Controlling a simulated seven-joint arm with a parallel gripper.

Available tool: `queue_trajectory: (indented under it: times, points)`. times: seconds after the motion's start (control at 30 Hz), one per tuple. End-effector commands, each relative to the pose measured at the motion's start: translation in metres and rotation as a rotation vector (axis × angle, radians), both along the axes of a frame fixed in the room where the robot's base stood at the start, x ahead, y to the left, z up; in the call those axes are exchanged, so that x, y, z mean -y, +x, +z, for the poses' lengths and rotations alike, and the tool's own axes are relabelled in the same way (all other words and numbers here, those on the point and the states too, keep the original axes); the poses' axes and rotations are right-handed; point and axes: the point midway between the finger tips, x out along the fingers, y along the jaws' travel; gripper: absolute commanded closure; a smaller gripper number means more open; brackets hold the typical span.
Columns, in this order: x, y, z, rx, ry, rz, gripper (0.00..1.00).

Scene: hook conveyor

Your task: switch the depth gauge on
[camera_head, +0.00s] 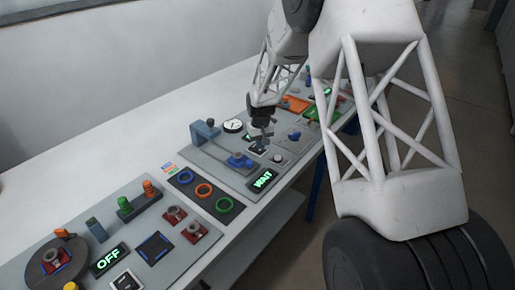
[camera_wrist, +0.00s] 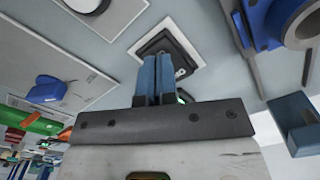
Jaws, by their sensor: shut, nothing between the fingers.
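My gripper (camera_head: 260,143) is over the middle panel in the head view, pointing down. In the wrist view its two blue fingers (camera_wrist: 157,60) are shut together, with nothing between them. Their tips overlap a switch (camera_wrist: 182,46) with a black frame on a white plate. The fingers hide part of it, and I cannot tell whether they touch it or which way it is set. A round white dial (camera_head: 233,126) with a dark rim stands just left of my gripper in the head view. I cannot tell whether it is the depth gauge.
A blue-grey bracket (camera_head: 205,132) and a blue clamp-like part (camera_head: 240,161) stand near my gripper. A green-lit display (camera_head: 263,181) reads WAIT. A round button (camera_head: 278,158) lies close by. Coloured rings (camera_head: 204,190) and another panel with an OFF display (camera_head: 108,259) are at the lower left.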

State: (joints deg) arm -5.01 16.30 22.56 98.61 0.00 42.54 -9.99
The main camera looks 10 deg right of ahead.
Motion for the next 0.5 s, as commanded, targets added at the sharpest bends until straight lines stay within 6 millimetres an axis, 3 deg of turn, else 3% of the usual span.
queue_trajectory:
  times: [0.5]
  points:
    - [0.0, 0.0, 0.03, 0.001, 0.0, 0.0, 1.0]
